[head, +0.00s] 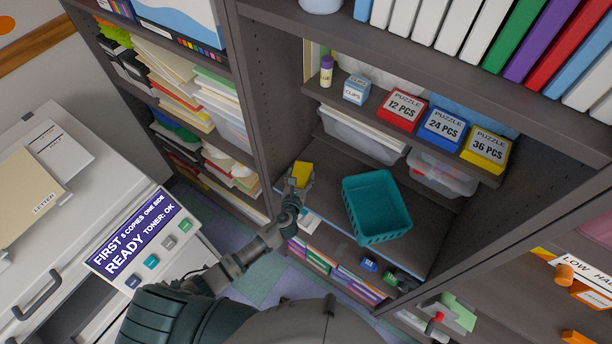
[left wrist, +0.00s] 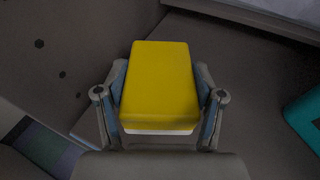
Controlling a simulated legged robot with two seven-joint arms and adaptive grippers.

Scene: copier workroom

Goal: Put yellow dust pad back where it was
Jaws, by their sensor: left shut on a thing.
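The yellow dust pad (head: 302,173) is a small yellow block with a pale underside. It is in my left gripper (head: 298,184), over the left part of a grey shelf (head: 328,205) in the head view. In the left wrist view the pad (left wrist: 159,82) sits between the two fingers of the left gripper (left wrist: 160,105), which is shut on it. I cannot tell whether the pad touches the shelf. My right gripper is not in view.
A teal basket (head: 376,207) stands on the same shelf to the right of the pad. The shelf unit's upright side (head: 262,110) is close on the left. Puzzle boxes (head: 443,128) and clear bins (head: 362,138) are above. Bare shelf shows between pad and basket.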

